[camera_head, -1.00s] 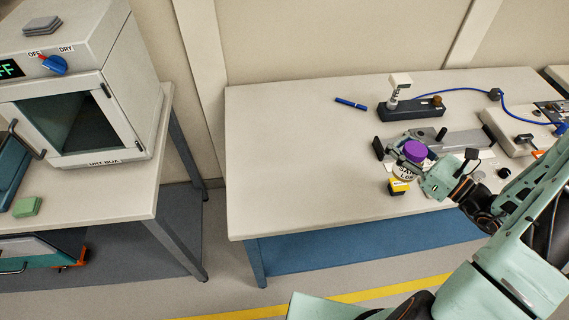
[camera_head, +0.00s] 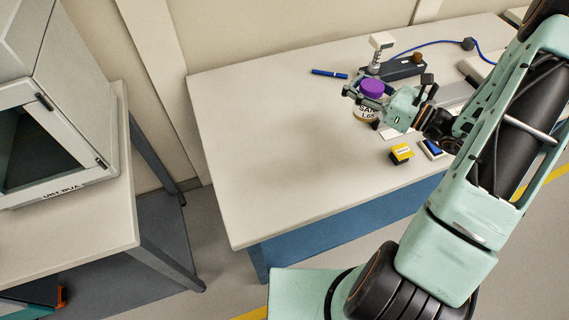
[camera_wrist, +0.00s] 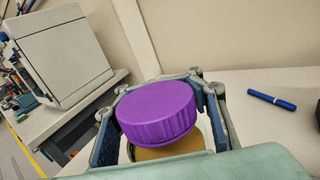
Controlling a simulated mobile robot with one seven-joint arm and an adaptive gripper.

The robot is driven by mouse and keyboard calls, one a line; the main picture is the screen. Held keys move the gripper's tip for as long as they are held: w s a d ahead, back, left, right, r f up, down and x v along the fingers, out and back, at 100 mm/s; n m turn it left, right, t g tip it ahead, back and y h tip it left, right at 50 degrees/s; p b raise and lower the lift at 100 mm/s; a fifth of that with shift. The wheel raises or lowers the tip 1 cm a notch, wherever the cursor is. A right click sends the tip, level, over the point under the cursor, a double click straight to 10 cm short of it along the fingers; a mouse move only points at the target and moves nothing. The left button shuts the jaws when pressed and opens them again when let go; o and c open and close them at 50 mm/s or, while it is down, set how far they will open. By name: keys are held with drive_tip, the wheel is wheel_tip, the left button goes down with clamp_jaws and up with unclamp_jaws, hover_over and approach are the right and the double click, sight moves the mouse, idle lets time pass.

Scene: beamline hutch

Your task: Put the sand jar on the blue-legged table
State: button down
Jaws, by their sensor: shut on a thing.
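The sand jar (camera_head: 371,87) has a purple lid and a white label with partly hidden dark lettering. My gripper (camera_head: 361,97) is shut around the jar, which stays upright over the back part of the blue-legged table (camera_head: 270,130). I cannot tell whether the jar's base touches the tabletop. In the wrist view, the purple lid (camera_wrist: 158,112) sits between the two fingers, with tan contents showing below it. The jar's lower part is hidden there.
A yellow block (camera_head: 401,154) and a blue-topped block (camera_head: 432,149) lie in front of the jar. A dark stand (camera_head: 405,68) and a blue pen (camera_head: 329,73) are behind it. The table's left half is clear. A box-shaped oven (camera_head: 60,120) stands on the left table (camera_head: 125,190).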

drive_tip(key=shift+n+y, duration=0.3)
drive_tip(key=shift+n, duration=0.2)
drive_tip(key=a+f+b, duration=0.4)
drive_tip(key=a+b, duration=0.1)
drive_tip(key=b, duration=0.3)
drive_tip(key=w+a+f+b, duration=0.1)
drive_tip(key=a+f+b, duration=0.3)
drive_tip(key=b, duration=0.4)
drive_tip(key=a+f+b, duration=0.4)
drive_tip(key=a+b, duration=0.2)
drive_tip(key=b, duration=0.2)
drive_tip(key=shift+w+a+f, duration=0.35)
drive_tip(key=shift+f, duration=0.05)
drive_tip(key=shift+f+b, duration=0.35)
drive_tip(key=shift+f, duration=0.05)
drive_tip(key=shift+f, duration=0.15)
drive_tip(key=c, duration=1.1)
unclamp_jaws()
